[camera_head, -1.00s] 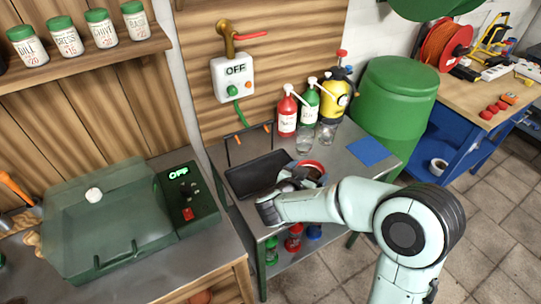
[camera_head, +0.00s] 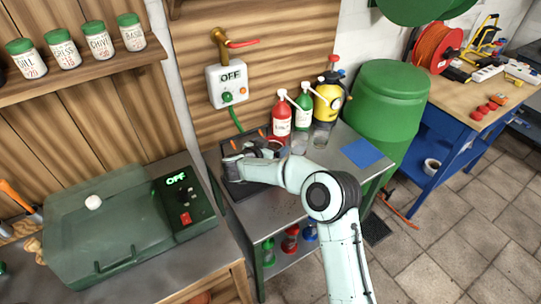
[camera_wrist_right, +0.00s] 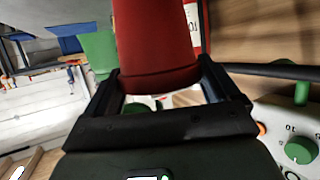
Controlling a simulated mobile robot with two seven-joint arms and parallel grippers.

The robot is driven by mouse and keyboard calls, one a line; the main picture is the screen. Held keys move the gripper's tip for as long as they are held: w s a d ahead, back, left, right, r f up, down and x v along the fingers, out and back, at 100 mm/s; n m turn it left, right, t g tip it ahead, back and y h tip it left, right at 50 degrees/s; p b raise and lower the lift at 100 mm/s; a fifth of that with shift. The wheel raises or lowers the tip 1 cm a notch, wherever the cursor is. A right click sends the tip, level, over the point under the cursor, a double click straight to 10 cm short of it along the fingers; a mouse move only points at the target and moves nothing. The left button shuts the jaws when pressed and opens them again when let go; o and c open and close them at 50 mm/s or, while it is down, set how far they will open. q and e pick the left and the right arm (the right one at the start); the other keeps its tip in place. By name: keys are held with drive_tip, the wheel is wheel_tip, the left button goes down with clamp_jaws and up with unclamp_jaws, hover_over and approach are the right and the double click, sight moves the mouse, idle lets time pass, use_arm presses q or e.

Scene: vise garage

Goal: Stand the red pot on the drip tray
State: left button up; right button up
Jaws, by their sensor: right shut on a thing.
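The red pot (camera_wrist_right: 158,45) fills the top middle of the right wrist view, between the two dark fingers of my right gripper (camera_wrist_right: 160,88), which is shut on it. In the head view my right gripper (camera_head: 256,150) is over the black drip tray (camera_head: 247,189) on the grey metal bench. The hand and forearm hide much of the pot and part of the tray there. I cannot tell whether the pot's base touches the tray. My left gripper is not in view.
Behind the pot stand a red bottle (camera_head: 282,115), a green bottle (camera_head: 304,112), a yellow sprayer (camera_head: 328,102) and clear glasses (camera_head: 321,136). A blue mat (camera_head: 362,152) lies at the bench's right. A switch box (camera_head: 227,85) reading OFF hangs on the wall.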

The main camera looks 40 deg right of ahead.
wheel_tip(320, 180, down, 5)
drive_tip(key=shift+w+r, duration=0.1)
drive_tip(key=shift+w+d, duration=0.1)
drive_tip(key=shift+w, duration=0.05)
drive_tip(key=o, duration=1.1)
drive_tip(key=shift+a+r, duration=0.1)
drive_tip(key=shift+a, duration=0.1)
drive_tip(key=v, duration=1.2)
drive_tip(key=shift+b, duration=0.4)
